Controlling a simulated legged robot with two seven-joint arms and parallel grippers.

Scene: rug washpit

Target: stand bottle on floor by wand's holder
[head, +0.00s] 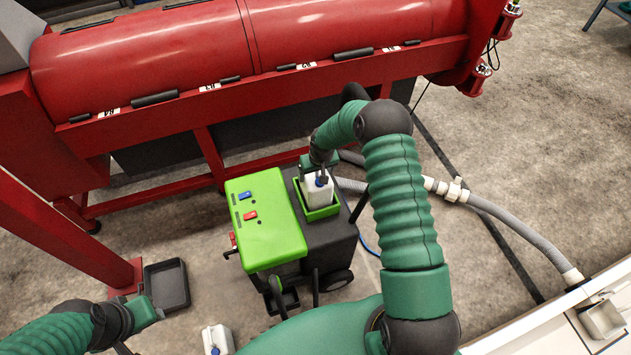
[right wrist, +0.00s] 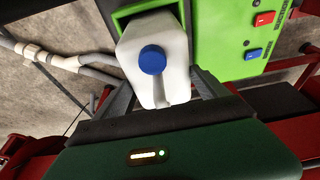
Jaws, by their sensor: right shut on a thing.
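A white bottle with a blue cap (head: 316,187) stands in a green-rimmed tray (head: 323,213) on top of a machine with a green lid. In the right wrist view the bottle (right wrist: 157,80) fills the space between the fingers. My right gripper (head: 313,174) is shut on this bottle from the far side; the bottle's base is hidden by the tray. A second white bottle with a blue cap (head: 216,340) stands on the floor at bottom left. My left gripper (head: 138,325) is low at left, its fingers unclear. I cannot make out the wand or which thing is its holder.
The machine's green lid (head: 263,218) has a red and a blue switch. A black tray (head: 166,286) lies on the floor beside a red post. A large red drum machine (head: 220,50) spans the back. A grey hose (head: 510,222) runs right to a basin. Floor between tray and machine is bare.

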